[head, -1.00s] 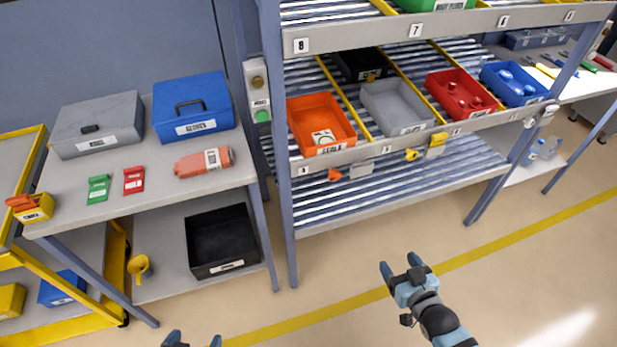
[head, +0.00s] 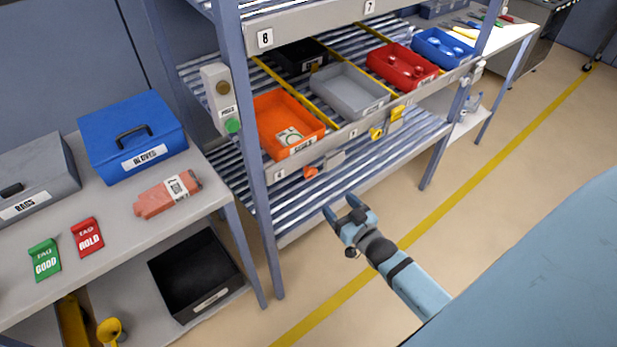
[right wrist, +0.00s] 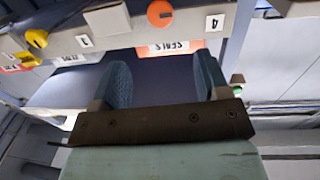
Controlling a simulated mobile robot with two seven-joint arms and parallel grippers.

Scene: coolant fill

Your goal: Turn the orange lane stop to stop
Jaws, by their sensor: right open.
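The orange lane stop (head: 311,172) sits on the front rail of the rack, below the orange bin (head: 287,124) and beside a small grey block. It also shows in the right wrist view as an orange disc with a dark slot (right wrist: 160,13) at the top centre. My right gripper (head: 340,205) is open and empty. It is in front of the rack, below and to the right of the orange stop, and apart from it. In the right wrist view, the stop lies beyond the gap between the two fingers. My left gripper is out of view.
A yellow lane stop (head: 377,134) is farther right on the same rail. A rack post (head: 258,190) stands left of the orange stop. A table (head: 205,205) with an orange-red bottle (head: 167,194) is at left. The floor before the rack is clear.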

